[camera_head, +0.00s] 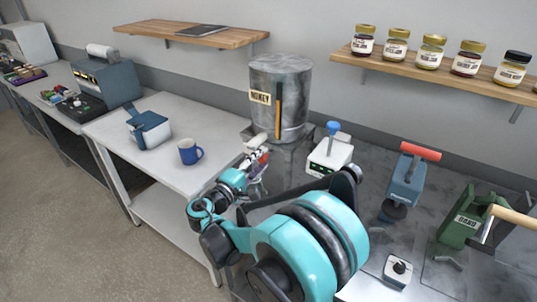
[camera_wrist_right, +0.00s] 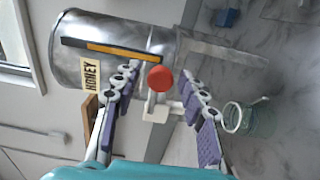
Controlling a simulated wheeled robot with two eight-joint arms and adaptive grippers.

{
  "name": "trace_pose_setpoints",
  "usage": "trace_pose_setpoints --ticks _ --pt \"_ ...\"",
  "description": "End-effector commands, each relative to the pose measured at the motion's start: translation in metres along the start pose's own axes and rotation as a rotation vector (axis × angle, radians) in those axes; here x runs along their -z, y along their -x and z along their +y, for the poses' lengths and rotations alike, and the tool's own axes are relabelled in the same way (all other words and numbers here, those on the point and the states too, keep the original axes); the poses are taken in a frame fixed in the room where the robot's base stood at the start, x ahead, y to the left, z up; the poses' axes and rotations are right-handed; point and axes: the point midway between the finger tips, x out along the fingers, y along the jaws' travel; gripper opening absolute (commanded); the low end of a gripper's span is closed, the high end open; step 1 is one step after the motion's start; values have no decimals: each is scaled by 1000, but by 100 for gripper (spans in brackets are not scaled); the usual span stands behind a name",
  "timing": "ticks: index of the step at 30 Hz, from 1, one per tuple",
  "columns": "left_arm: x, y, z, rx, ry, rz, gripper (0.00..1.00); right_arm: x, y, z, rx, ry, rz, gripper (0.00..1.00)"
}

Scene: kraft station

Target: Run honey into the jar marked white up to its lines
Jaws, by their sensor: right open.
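The metal honey tank (camera_head: 268,78) with a HONEY label and an amber level strip stands at the back of the work surface. In the right wrist view the tank (camera_wrist_right: 135,30) shows with a red knob (camera_wrist_right: 160,77) and a white tap body (camera_wrist_right: 157,112) in front. My right gripper (camera_wrist_right: 161,78) is open, its purple-padded fingers either side of the knob in the picture; contact is unclear. In the head view the gripper (camera_head: 257,160) is at the tank's front. An open glass jar (camera_wrist_right: 262,122) stands right of the fingers in the wrist view; its marking and lines cannot be read. My left gripper is out of view.
Several labelled jars (camera_head: 432,51) stand on the right wall shelf (camera_head: 445,76). A white device with a blue knob (camera_head: 329,155) is right of the tank. A blue mug (camera_head: 189,151) is on the left table (camera_head: 165,180). A blue press (camera_head: 404,180) and green tool (camera_head: 462,222) stand right.

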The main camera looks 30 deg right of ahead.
Motion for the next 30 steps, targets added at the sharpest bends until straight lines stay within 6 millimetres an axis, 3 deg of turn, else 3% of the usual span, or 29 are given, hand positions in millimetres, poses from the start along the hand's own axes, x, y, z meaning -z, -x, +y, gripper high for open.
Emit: trace_pose_setpoints --ticks 3,9,19,20,24,30 --pt "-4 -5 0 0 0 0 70 -2 -22 -2 1 0 -5 42" --pt "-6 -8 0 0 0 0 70 -1 -44 -1 2 0 -2 42" --pt "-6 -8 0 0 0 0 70 0 -49 0 2 -1 0 42" --pt "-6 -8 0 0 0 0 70 0 -49 0 2 -1 0 37" --pt "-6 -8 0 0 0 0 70 0 -49 0 2 -1 0 0" --pt "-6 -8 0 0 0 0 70 0 -49 0 2 -1 0 0"
